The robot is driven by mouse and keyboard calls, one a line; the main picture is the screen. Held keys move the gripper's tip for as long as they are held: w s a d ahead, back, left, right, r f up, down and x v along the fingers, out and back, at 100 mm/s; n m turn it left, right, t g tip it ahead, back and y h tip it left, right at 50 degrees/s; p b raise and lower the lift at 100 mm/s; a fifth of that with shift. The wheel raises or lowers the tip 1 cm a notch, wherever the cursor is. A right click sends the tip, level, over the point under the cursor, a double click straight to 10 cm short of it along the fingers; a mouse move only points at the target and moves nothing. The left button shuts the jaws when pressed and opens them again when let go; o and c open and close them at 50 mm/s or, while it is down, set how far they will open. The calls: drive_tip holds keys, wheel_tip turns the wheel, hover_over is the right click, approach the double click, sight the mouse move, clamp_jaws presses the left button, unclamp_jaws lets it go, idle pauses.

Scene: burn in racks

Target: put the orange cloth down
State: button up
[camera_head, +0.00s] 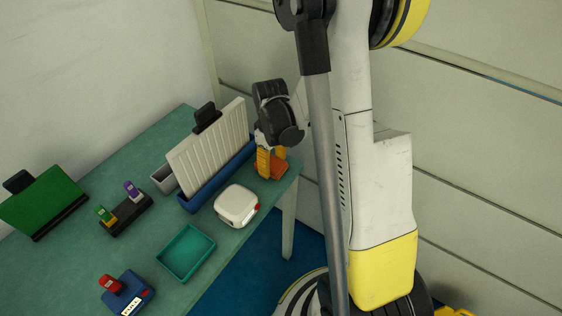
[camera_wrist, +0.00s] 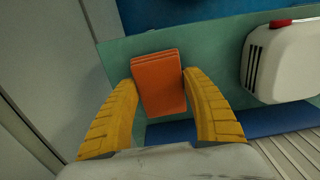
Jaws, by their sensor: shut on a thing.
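The orange cloth (camera_wrist: 160,82) is a folded rectangular pad between the yellow fingers of my gripper (camera_wrist: 161,95) in the wrist view. My gripper is shut on it, with a finger at each side. In the head view the cloth (camera_head: 276,167) shows beside my yellow fingertips (camera_head: 270,162), over the green table's (camera_head: 214,238) right end. The cloth is low over the tabletop; I cannot tell whether it touches it.
A white box with a red button (camera_head: 237,205) stands near the gripper. A blue tray with a ribbed white panel (camera_head: 212,145) is left of it. An empty teal tray (camera_head: 186,252), a red-and-blue device (camera_head: 127,292) and a green board (camera_head: 44,201) stand farther left.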

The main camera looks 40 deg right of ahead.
drive_tip(key=shift+f, duration=0.4)
drive_tip(key=o, duration=1.4)
drive_tip(key=shift+c, duration=0.2)
